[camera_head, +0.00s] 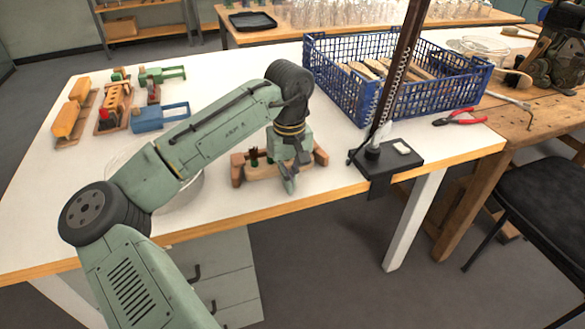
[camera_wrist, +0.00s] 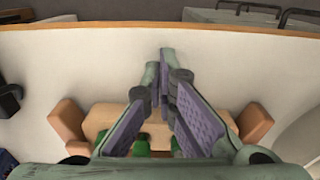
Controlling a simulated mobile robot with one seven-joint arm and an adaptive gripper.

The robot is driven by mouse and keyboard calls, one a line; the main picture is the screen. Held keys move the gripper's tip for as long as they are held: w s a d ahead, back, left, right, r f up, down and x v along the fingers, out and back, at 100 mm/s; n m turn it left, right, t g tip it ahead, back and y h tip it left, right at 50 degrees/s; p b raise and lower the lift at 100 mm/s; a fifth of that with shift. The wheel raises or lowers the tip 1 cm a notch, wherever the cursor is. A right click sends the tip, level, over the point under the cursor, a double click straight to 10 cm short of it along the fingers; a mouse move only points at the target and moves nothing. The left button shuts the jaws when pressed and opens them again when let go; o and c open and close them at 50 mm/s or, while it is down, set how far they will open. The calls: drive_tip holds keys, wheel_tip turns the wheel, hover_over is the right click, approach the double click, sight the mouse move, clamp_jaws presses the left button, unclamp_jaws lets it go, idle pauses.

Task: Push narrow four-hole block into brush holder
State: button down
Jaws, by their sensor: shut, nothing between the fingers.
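The brush holder, with brown wooden end blocks (camera_head: 237,170), stands near the table's front edge. Its ends also show in the wrist view (camera_wrist: 255,122). A tan wooden block (camera_wrist: 100,122), apparently the narrow four-hole block, lies between these ends; its holes are hidden and I cannot tell how deep it sits. Green pieces (camera_wrist: 141,146) stand at the block, partly behind my fingers. My gripper (camera_head: 290,187) points down at the holder and partly covers it. Its fingers (camera_wrist: 167,60) are shut and empty, with the tips reaching past the block toward the table edge. Contact is unclear.
A blue crate (camera_head: 340,95) stands behind right, and a black stand base (camera_head: 395,160) with a post is right of the holder. Blue (camera_head: 160,116) and green (camera_head: 163,75) fixtures and yellow blocks (camera_head: 66,118) lie left. A glass dish is partly behind my arm.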

drive_tip(key=shift+w+a, duration=0.2)
drive_tip(key=shift+w, duration=0.35)
drive_tip(key=shift+w+a, duration=0.15)
drive_tip(key=shift+w, duration=0.4)
drive_tip(key=shift+w+a+r+p, duration=0.2)
drive_tip(key=shift+w+p, duration=0.55)
drive_tip(key=shift+p, duration=0.1)
drive_tip(key=shift+w+a+f, duration=0.2)
drive_tip(key=shift+w+a, duration=0.05)
drive_tip(key=shift+w, duration=0.25)
